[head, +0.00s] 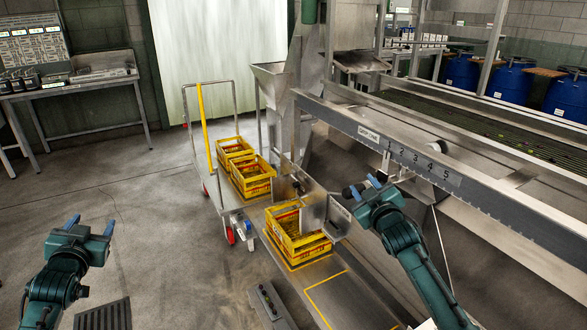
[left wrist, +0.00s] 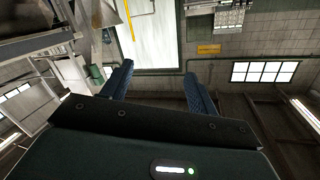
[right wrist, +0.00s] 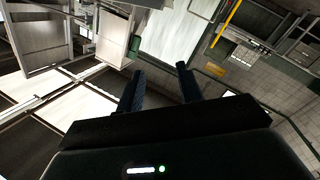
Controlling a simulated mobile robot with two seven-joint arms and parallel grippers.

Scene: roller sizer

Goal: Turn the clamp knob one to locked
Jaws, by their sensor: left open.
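A numbered plate (head: 425,162) with marks from 1 upward runs along the steel rail of the sizer, and a small white label (head: 368,135) sits to its left. I cannot make out for certain which part is clamp knob one. My right gripper (head: 362,187) is just below and left of the plate, in front of the machine. In the right wrist view its fingers (right wrist: 160,85) stand apart with nothing between them. My left gripper (head: 90,227) is open and empty over the floor at the left; its spread fingers also show in the left wrist view (left wrist: 158,82).
Yellow crates (head: 298,238) stand on the steel outfeed table and on a trolley (head: 235,208) beside it. The long sloping rail (head: 470,182) borders the right arm. Blue barrels (head: 508,80) are far back. Open floor (head: 130,180) lies around my left gripper.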

